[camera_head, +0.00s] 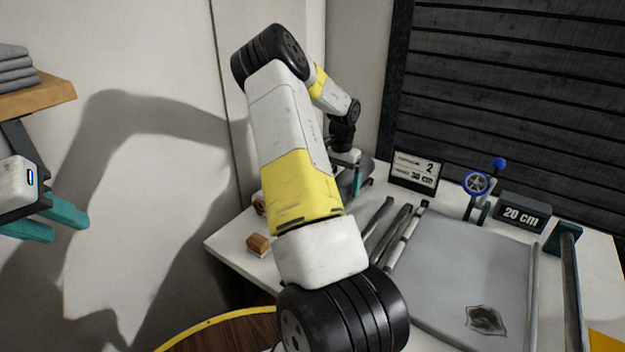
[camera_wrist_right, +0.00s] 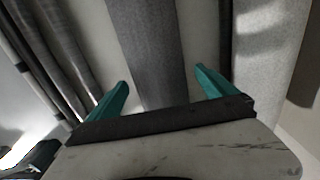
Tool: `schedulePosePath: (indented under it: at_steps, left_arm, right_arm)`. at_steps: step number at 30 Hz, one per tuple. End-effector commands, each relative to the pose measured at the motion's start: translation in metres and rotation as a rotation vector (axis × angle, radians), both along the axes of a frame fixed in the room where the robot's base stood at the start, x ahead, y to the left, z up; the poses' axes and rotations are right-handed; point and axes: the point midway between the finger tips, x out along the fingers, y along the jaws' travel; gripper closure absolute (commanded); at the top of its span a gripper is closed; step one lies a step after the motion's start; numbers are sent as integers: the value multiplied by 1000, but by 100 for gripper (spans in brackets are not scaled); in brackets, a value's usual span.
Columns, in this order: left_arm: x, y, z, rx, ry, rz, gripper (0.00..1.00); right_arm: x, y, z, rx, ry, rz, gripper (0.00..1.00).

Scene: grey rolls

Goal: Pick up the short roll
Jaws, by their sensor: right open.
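My right arm reaches across the middle of the head view to the far left of the table, where its gripper (camera_head: 355,178) is small and partly hidden. In the right wrist view my right gripper (camera_wrist_right: 162,90) is open, with a broad dark grey roll (camera_wrist_right: 147,45) running between its teal fingers; it does not hold it. Several thin grey rolls (camera_head: 390,230) lie side by side on the table, partly behind my arm. I cannot tell which roll is the short one. My left gripper (camera_head: 68,230) is at the left edge, its teal fingers apart and empty, away from the table.
The white table (camera_head: 235,240) bears a grey sheet (camera_head: 460,265) with a dark patch. A "20 cm" block (camera_head: 522,212), a dark sign (camera_head: 414,172), a blue wheel device (camera_head: 476,183) and a wooden stamp (camera_head: 258,243) stand on it. A shelf (camera_head: 38,98) is at upper left.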

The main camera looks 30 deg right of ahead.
Motion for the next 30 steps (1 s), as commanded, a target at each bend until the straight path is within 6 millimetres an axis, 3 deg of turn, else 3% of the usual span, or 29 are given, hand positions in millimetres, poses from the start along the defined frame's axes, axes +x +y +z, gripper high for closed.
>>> schedulePosePath:
  at_steps: [4, 12, 26, 30]
  left_arm:
    - [0, 0, 0, 0, 0, 0, 64]
    - [0, 0, 0, 0, 0, 0, 64]
    - [0, 0, 0, 0, 0, 0, 64]
    - [0, 0, 0, 0, 0, 0, 64]
  right_arm:
    - [0, 0, -18, 0, 1, -1, 4]
    - [0, 0, -21, 0, -1, -1, 4]
    - [0, 0, -21, 0, -1, 0, 92]
    - [0, 0, -20, 0, -1, 0, 94]
